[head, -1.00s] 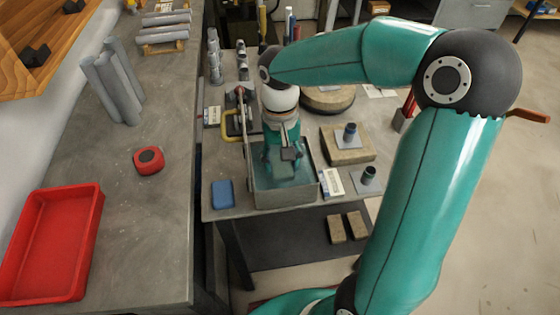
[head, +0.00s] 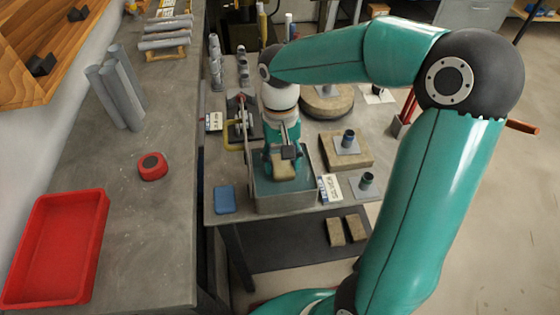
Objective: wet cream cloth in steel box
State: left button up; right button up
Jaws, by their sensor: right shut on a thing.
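The steel box (head: 287,203) stands at the front of the smaller work table, with bluish water visible inside. My right gripper (head: 283,160) points down over the box and is shut on the cream cloth (head: 283,172). The cloth shows as a pale tan patch below the fingers, within the outline of the box. I cannot tell whether its lower edge still touches the water. The fingertips are partly hidden by the wrist parts. My left gripper is not in view.
A blue block (head: 225,199) lies left of the box and a white label card (head: 330,188) right of it. A wooden block (head: 347,150) with a dark cylinder stands behind to the right. A red tray (head: 54,250) and red tape measure (head: 152,166) lie on the left bench.

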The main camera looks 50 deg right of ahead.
jog(key=shift+r+p, duration=1.55)
jog(key=shift+r, duration=0.6)
jog(key=shift+r, duration=0.1)
notch_tip(320, 180, up, 6)
jog(key=p, duration=0.5)
